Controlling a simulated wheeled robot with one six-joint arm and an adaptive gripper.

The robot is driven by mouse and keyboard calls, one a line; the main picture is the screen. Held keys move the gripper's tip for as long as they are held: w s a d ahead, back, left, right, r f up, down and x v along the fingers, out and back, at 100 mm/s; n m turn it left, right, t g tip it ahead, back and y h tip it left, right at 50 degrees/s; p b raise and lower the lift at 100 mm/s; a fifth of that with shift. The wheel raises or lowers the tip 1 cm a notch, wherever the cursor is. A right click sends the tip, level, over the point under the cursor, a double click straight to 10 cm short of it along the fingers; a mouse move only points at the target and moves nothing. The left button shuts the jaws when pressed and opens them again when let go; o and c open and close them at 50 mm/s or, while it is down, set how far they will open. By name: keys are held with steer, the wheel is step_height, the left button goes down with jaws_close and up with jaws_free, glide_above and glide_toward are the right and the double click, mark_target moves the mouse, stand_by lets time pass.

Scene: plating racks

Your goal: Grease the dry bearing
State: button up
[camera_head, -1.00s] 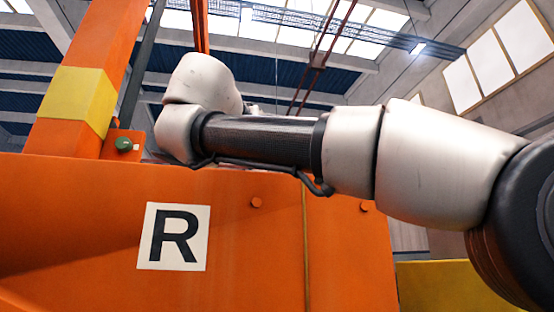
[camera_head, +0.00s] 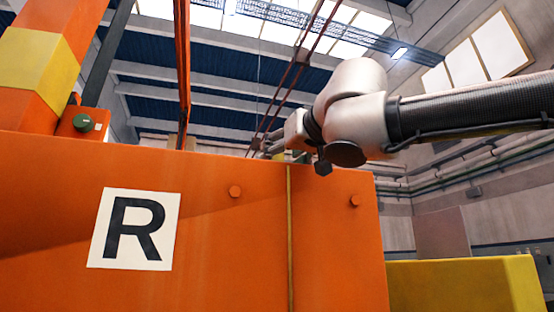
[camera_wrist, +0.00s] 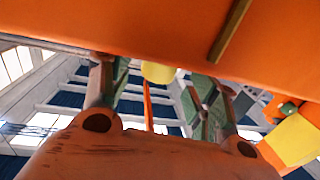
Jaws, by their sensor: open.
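My gripper (camera_head: 270,146) is just above the top edge of the orange panel (camera_head: 230,240) in the head view, small and partly hidden by my wrist. In the wrist view my gripper (camera_wrist: 155,100) is open, its two fingers spread apart. A yellow rounded piece (camera_wrist: 158,72) shows between the fingers, against the orange panel's edge; I cannot tell what it is or whether it touches. A green round knob (camera_head: 82,123) sits on an orange bracket at the left. I cannot make out a bearing or a grease tool.
The panel bears a white plate with a black R (camera_head: 134,229), bolts and a thin yellow strip (camera_head: 290,240). An orange post with a yellow band (camera_head: 38,55) stands at left. A yellow block (camera_head: 465,284) is at lower right. Open air lies above the panel.

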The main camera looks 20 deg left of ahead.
mark_target(274, 157)
steer(key=shift+x, duration=1.55)
steer(key=c, duration=1)
steer(key=shift+m+t+h, duration=0.3)
steer(key=shift+h, duration=0.1)
steer(key=m+t+h, duration=0.1)
steer(key=m+h, duration=0.1)
steer(key=h, duration=0.1)
steer(key=m+t+h, duration=0.1)
steer(key=h, duration=0.1)
steer(key=shift+s+a+m+t, duration=0.2)
steer(key=shift+a+m+t, duration=0.1)
steer(key=shift+a, duration=0.05)
steer(key=m+h, duration=0.2)
steer(key=h, duration=0.1)
steer(key=m+t+h, duration=0.1)
steer(key=m+h, duration=0.1)
steer(key=h, duration=0.2)
steer(key=shift+a+m, duration=0.15)
steer(key=shift+m, duration=0.25)
steer(key=shift+h, duration=0.5)
